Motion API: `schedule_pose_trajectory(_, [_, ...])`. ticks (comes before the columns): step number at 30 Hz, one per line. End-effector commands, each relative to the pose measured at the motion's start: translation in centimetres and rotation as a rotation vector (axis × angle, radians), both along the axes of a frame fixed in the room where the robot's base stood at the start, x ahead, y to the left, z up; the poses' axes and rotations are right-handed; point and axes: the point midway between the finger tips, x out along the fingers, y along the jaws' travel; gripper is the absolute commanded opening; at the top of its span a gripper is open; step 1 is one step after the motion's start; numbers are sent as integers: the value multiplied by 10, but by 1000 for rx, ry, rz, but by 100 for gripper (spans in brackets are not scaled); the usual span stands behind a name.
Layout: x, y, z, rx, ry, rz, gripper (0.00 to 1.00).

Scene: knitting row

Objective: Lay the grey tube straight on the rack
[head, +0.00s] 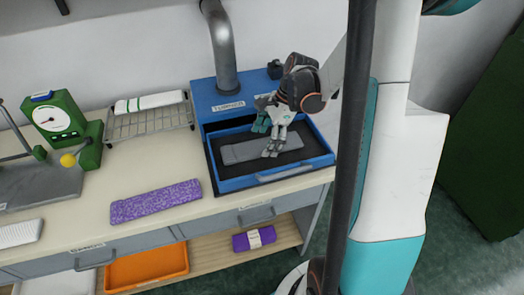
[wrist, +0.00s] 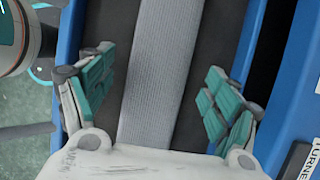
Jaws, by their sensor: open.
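The grey tube (head: 243,150) is a flat ribbed knitted strip lying in the blue tray of the machine labelled TURNER. In the wrist view the grey tube (wrist: 160,75) runs lengthwise between the fingers. My gripper (head: 268,135) is over the tray, above the tube's right part. In the wrist view my gripper (wrist: 162,95) is open, with one finger on each side of the tube and gaps to both. The wire rack (head: 150,122) stands at the back of the bench, left of the turner, with a white, green-striped tube (head: 150,102) lying along its top.
The blue tray (head: 233,184) has raised walls around the tube. A purple speckled knitted piece (head: 156,201) lies on the bench in front of the rack. A green dial gauge (head: 58,120) stands at left. An orange bin (head: 147,267) and a banded purple bundle (head: 254,239) are on the lower shelf.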

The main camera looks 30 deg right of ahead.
Motion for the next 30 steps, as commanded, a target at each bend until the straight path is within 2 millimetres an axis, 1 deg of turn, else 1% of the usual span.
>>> schedule_pose_trajectory(1, [0,3,-9,0,0,1,82])
schedule_pose_trajectory(3, [1,5,-12,0,0,1,82])
schedule_pose_trajectory(9, [1,5,-11,0,0,1,82])
schedule_pose_trajectory(10, [1,5,-11,0,0,1,77])
schedule_pose_trajectory(11, [1,5,-11,0,0,1,70])
schedule_pose_trajectory(12, [1,5,-11,0,0,1,61])
schedule_pose_trajectory(15, [1,5,-11,0,0,1,43])
schedule_pose_trajectory(19, [1,5,-11,0,0,1,43])
schedule_pose_trajectory(20, [1,5,-11,0,0,1,40])
schedule_pose_trajectory(25, [1,5,-11,0,0,1,40])
schedule_pose_trajectory(30, [1,5,-3,0,0,1,40])
